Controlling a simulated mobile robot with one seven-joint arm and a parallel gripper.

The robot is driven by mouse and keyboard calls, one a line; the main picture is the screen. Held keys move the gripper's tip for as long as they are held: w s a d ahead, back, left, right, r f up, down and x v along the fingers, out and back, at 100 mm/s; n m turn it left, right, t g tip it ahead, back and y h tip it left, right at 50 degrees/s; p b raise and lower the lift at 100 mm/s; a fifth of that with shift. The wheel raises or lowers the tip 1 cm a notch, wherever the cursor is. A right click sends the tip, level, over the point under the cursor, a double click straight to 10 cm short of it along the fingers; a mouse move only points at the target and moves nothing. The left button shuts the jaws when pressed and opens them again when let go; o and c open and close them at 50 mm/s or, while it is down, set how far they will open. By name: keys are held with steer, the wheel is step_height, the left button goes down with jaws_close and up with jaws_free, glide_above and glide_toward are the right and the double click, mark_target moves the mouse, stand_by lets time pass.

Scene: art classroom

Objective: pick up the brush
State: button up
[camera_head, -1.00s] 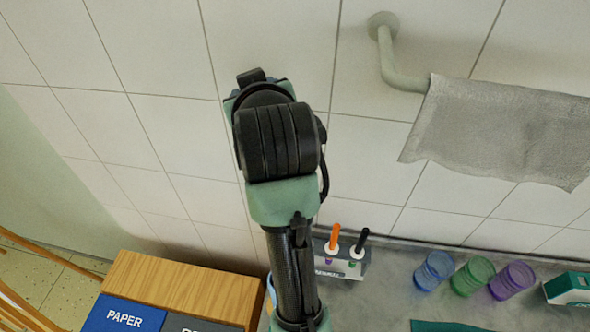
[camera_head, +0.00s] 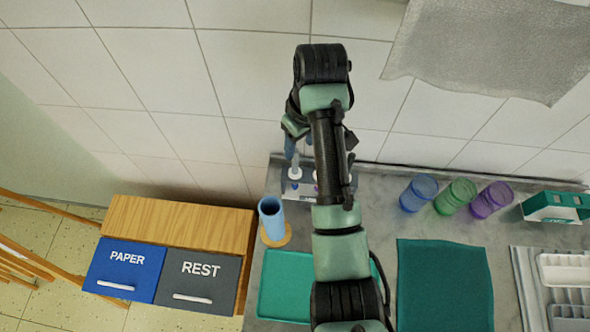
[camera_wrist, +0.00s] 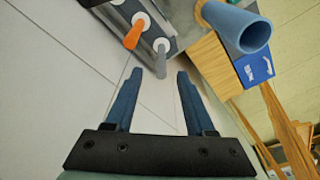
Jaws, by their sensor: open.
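Upright handled tools stand in a grey holder (camera_head: 280,189) against the tiled wall; the holder also shows in the wrist view (camera_wrist: 170,20). In the wrist view I see an orange handle (camera_wrist: 136,32) and a grey handle (camera_wrist: 161,50), each rising from a white ring. I cannot tell which is the brush; bristles are hidden. My gripper (camera_wrist: 160,74) is open and empty, its blue fingers on either side of the grey handle's line, with the tip just ahead of them. In the head view my gripper (camera_head: 290,148) is above the holder, and my arm hides the holder's right part.
A blue cup (camera_head: 271,218) stands on a wooden coaster close left of the holder. Blue (camera_head: 418,194), green (camera_head: 456,196) and purple (camera_head: 492,200) tumblers stand to the right. A teal tray (camera_head: 285,290) and teal cloth (camera_head: 445,285) lie in front. A grey towel (camera_head: 490,45) hangs above.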

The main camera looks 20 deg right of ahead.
mark_target(296, 151)
steer(key=shift+w+a+f+p, duration=0.15)
steer(key=shift+w+f+p, duration=0.1)
steer(key=shift+f, duration=0.75)
steer(key=shift+w+a+f+p, duration=0.1)
steer(key=shift+f+p, duration=0.15)
steer(key=shift+f, duration=0.75)
steer(key=shift+w+a+f+p, duration=0.15)
steer(key=shift+w+f+p, duration=0.1)
steer(key=shift+f, duration=0.75)
jaws_close()
